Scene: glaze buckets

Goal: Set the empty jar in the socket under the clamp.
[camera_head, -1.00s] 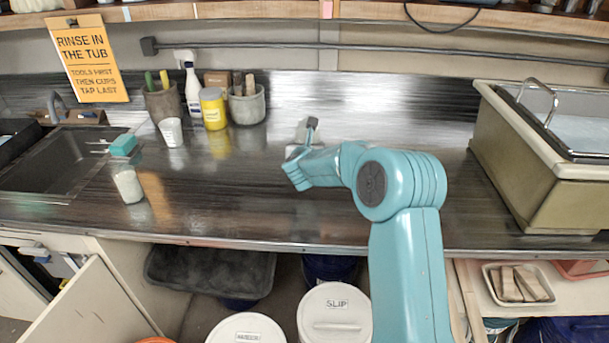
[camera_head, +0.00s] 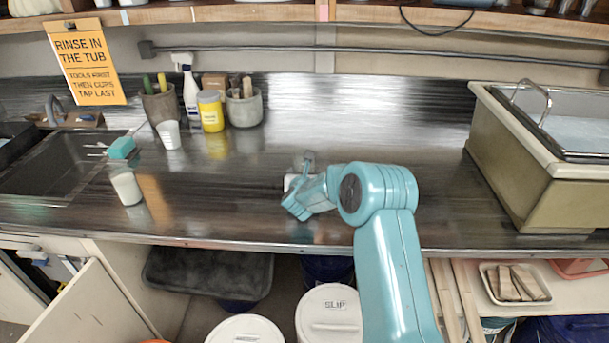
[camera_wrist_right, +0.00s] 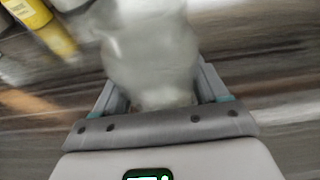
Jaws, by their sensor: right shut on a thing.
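My right gripper (camera_head: 297,190) is over the middle of the counter, with the arm coming up from the lower right. In the right wrist view its fingers (camera_wrist_right: 163,98) are shut on a pale, see-through jar (camera_wrist_right: 150,50), which is blurred; no contents can be made out. In the head view the jar is largely hidden by the gripper. At the left, a teal block with thin pale prongs (camera_head: 122,148) sits just above a container with white in it (camera_head: 127,188); I cannot tell whether this is the clamp. No socket can be made out. My left gripper is not in view.
A sink (camera_head: 60,165) lies at the far left. A white cup (camera_head: 169,135), a yellow-labelled jar (camera_head: 211,112), a spray bottle (camera_head: 191,95) and tool pots (camera_head: 245,107) stand at the back left. A large tub (camera_head: 530,170) stands at right.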

